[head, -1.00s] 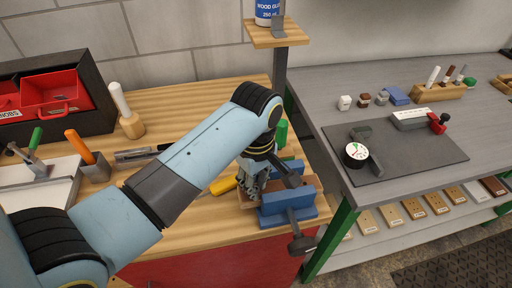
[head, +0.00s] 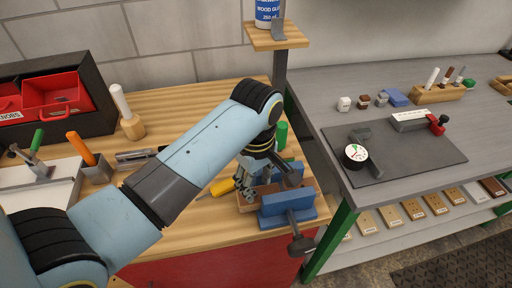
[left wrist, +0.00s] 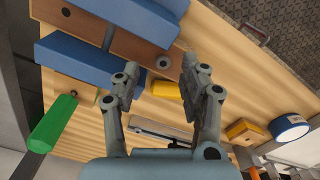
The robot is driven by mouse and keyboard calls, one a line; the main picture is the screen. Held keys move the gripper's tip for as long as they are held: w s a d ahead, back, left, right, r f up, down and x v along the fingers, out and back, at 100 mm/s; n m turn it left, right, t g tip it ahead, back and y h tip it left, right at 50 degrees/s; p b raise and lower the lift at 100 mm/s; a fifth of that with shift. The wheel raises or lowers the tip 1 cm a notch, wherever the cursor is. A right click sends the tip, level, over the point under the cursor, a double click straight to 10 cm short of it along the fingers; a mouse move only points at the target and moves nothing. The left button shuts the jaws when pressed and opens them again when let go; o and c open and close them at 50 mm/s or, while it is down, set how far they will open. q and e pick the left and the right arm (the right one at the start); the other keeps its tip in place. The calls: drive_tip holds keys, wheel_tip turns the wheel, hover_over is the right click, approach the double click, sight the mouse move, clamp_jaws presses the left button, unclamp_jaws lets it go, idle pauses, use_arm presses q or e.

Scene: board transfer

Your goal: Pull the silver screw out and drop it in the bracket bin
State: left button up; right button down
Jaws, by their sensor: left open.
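My left gripper (head: 250,188) is open over the near-left side of the blue vise (head: 288,207). In the left wrist view its two fingers (left wrist: 160,84) are spread apart with nothing between them. A brown board (left wrist: 135,49) is clamped in the vise. A round grey screw head (left wrist: 163,62) shows on the board just beyond the fingertips, apart from them; in the head view the gripper hides it. Red bins (head: 55,91) stand in a black rack at the left; one label reads KNOBS, and I cannot make out a bracket label. My right gripper is out of view.
A yellow-handled tool (head: 221,187) lies left of the vise. A green object (left wrist: 52,123) is close by. A mallet (head: 127,113) and an orange-handled tool (head: 82,149) stand on the wooden bench. A post with a glue shelf (head: 278,40) rises behind. A grey table (head: 320,90) is at right.

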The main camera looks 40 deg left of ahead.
sight(256, 193)
use_arm(q)
wheel_tip(256, 193, up, 12)
idle(0.5)
